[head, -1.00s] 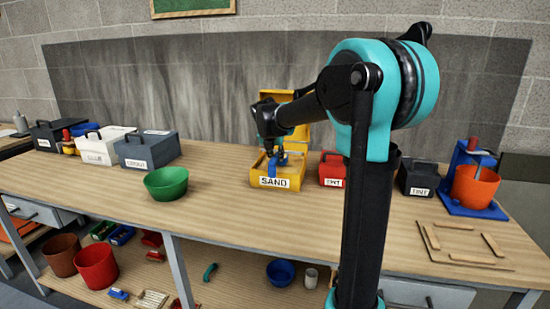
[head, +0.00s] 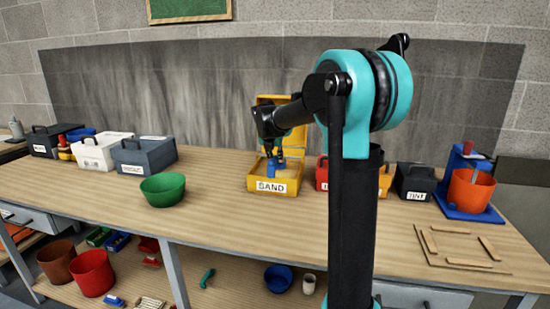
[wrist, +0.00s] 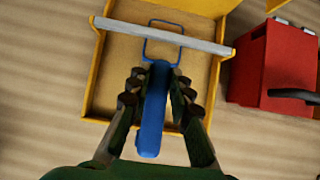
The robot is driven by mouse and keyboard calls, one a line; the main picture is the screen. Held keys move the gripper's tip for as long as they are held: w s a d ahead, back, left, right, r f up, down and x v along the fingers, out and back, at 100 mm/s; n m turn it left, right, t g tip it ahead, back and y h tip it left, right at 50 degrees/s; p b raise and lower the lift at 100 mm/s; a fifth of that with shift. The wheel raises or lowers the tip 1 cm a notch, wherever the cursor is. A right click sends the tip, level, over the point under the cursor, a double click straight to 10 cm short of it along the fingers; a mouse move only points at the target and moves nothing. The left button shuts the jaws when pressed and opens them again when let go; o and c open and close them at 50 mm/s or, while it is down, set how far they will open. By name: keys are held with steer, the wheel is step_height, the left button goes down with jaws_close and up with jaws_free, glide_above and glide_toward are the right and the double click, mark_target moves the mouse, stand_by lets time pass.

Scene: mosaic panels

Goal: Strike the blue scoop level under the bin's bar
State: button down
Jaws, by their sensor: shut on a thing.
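The yellow bin (head: 287,188), labelled SAND, stands open on the bench with its lid raised behind. In the wrist view its wall (wrist: 88,70) surrounds pale sand (wrist: 120,88). A light grey bar (wrist: 205,45) crosses the bin. The blue scoop (wrist: 152,125) has its handle between my fingers. The scoop's loop-shaped head (wrist: 149,50) lies across the bar's line, showing on both sides, with the bar covering its middle. Sand colour fills the loop; how full it is cannot be told. My gripper (wrist: 157,85) is shut on the handle, over the bin; it also shows in the head view (head: 273,158).
A red box (wrist: 275,62) stands close to the bin's right. A green bowl (head: 162,190) sits to the left with clear bench between. A dark TINT box (head: 414,182), an orange bucket (head: 474,190) and wooden strips (head: 470,262) are further right.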

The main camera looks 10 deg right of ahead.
mark_target(271, 160)
steer(key=shift+s+a, duration=0.4)
steer(key=shift+s, duration=0.6)
steer(key=shift+s+a, duration=0.45)
steer(key=shift+s, duration=0.55)
steer(key=shift+s+a, duration=0.4)
steer(key=shift+s, duration=0.6)
steer(key=shift+r, duration=2.4)
steer(key=shift+t+h, duration=0.3)
steer(key=shift+t, duration=0.5)
steer(key=shift+w+d+f, duration=0.1)
steer(key=shift+w+f, duration=0.05)
steer(key=shift+f, duration=0.95)
steer(key=shift+w+d+f, duration=0.1)
steer(key=shift+w+f, duration=0.05)
steer(key=shift+f, duration=0.95)
steer(key=shift+w, duration=0.1)
